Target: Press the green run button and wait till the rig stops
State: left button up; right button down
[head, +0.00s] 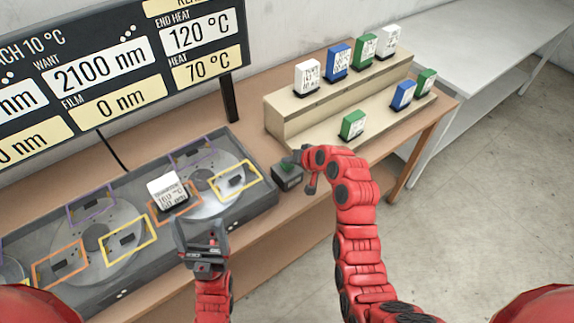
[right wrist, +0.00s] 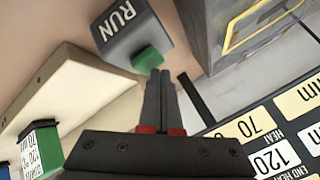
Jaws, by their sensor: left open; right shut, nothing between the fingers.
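The dark run box (head: 288,180) stands on the table at the right end of the rig (head: 262,205). In the right wrist view the box (right wrist: 128,35) reads RUN and has a green button (right wrist: 148,58). My right gripper (right wrist: 160,74) is shut and empty, its fingertips right at the button; I cannot tell whether they touch. In the head view the right gripper (head: 298,160) partly hides the button. My left gripper (head: 190,225) is open at the rig's front, just below a white block (head: 168,190) by an orange frame.
The display (head: 110,75) reads want 2100 nm, film 0 nm, end heat 120 °C, heat 70 °C. A stepped beige stand (head: 290,122) holds several white, blue and green blocks. Grey discs (head: 112,225) with orange, yellow and purple frames lie in the rig.

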aim_at(289, 167)
jog(key=shift+f+b, duration=0.45)
jog(key=shift+f, duration=0.1)
dwell(0.7)
jog(key=shift+r, duration=0.1)
dwell(0.3)
jog(key=shift+r, duration=0.9)
jog(key=shift+r+p, duration=0.15)
jog(key=shift+p, duration=0.2)
jog(key=shift+r+p, duration=0.6)
jog(key=shift+r, duration=1.8)
